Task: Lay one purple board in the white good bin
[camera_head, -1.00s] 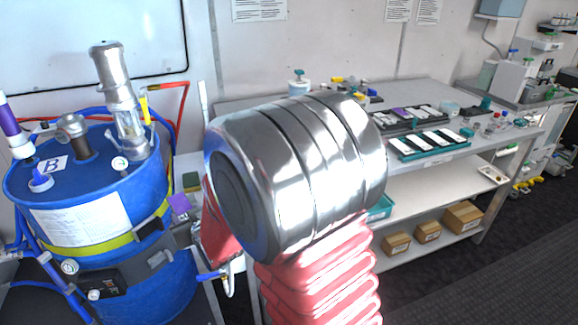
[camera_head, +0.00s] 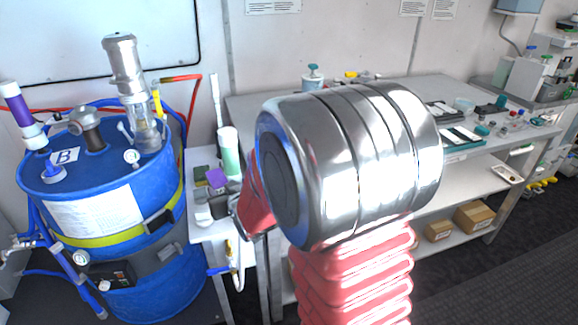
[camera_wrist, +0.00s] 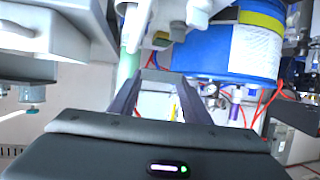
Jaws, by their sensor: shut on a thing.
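A purple board (camera_head: 216,178) shows as a small purple square at the end of my arm, above a small white side table, in the head view. My gripper (camera_wrist: 160,85) is shut on it. In the wrist view both dark fingers show, but I cannot make out the board between them. My silver and red arm hides much of the gripper in the head view. I cannot pick out the white good bin for certain in either view.
A blue drum (camera_head: 100,190) with pipes stands left of the side table (camera_head: 203,232). A green-and-white cylinder (camera_head: 229,152) and a dark green block (camera_head: 201,173) are close to the board. A long bench with trays (camera_head: 455,137) stands at right.

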